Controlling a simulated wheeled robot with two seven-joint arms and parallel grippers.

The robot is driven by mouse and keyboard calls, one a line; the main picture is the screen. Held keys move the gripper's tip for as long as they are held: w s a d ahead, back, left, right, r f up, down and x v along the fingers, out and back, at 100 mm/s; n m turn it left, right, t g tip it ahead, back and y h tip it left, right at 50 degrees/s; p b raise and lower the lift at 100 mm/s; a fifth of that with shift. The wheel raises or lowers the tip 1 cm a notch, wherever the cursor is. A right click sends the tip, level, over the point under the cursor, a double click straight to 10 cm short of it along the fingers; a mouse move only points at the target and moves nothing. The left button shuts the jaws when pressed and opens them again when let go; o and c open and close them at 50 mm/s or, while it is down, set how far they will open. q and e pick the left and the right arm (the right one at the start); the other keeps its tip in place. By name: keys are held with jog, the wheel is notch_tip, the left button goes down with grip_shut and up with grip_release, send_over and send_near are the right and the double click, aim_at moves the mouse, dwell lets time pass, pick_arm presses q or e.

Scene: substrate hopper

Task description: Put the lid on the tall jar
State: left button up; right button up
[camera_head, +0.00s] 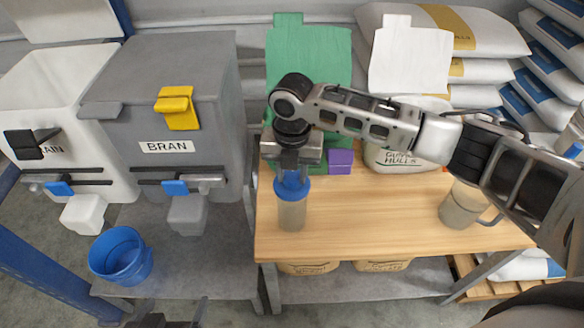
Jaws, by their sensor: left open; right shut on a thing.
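The tall jar (291,215), a clear cylinder with greyish contents, stands upright near the left end of the wooden table. A blue lid (291,187) is at its mouth, in line with the jar. My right gripper (291,168) points down from above and is shut on the lid. I cannot tell whether the lid is fully seated on the rim. My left gripper (176,318) is open at the bottom edge, only partly in view, and well away from the jar.
The wooden table (370,235) is clear in its middle. A purple block (340,161) and a white hulls container (385,158) stand behind the jar. A clear jug (461,206) is at right. The grey BRAN hopper (205,120) and a blue bucket (121,255) are at left.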

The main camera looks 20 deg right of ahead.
dwell(0.7)
jog(key=shift+p, duration=0.4)
jog(key=shift+f, duration=0.1)
jog(key=shift+f, duration=0.25)
dwell(0.5)
jog(key=shift+f, duration=0.35)
dwell(0.5)
jog(key=o, duration=1)
